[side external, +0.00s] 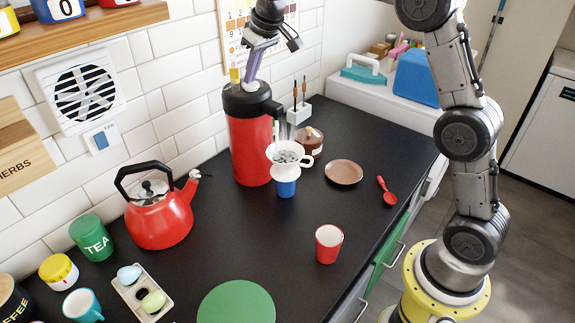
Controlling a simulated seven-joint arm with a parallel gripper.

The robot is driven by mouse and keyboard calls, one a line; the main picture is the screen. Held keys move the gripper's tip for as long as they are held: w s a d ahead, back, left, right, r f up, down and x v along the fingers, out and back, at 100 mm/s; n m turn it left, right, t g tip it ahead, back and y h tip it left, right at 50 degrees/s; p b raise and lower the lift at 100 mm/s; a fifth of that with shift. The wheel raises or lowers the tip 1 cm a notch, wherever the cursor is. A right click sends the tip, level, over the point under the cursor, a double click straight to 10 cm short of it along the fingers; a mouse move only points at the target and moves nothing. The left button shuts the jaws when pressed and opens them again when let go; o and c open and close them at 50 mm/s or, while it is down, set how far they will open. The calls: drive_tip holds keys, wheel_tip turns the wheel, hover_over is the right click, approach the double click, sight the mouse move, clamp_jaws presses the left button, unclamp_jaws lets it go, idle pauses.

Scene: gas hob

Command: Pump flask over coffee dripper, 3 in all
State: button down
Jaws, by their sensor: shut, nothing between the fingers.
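The red pump flask (250,150) with a black top stands upright at the back of the black counter. Its spout points right, over the white coffee dripper (286,171). Pale streaks show between spout and dripper, perhaps liquid or steam. My gripper (250,78) is shut and empty, pointing down above the flask. Its tips are at the pale knob (250,87) on the flask's top and seem to touch it. I cannot tell how far the knob is pressed.
A red kettle (160,218) stands left of the flask. A brown-lidded jar (309,146), a white holder (299,113) and a brown saucer (343,172) are behind and right of the dripper. The middle counter is clear.

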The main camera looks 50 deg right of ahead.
drive_tip(key=shift+f, duration=0.2)
drive_tip(key=shift+r, duration=1.25)
wheel_tip(320, 180, up, 6)
idle(0.6)
drive_tip(key=shift+r, duration=0.1)
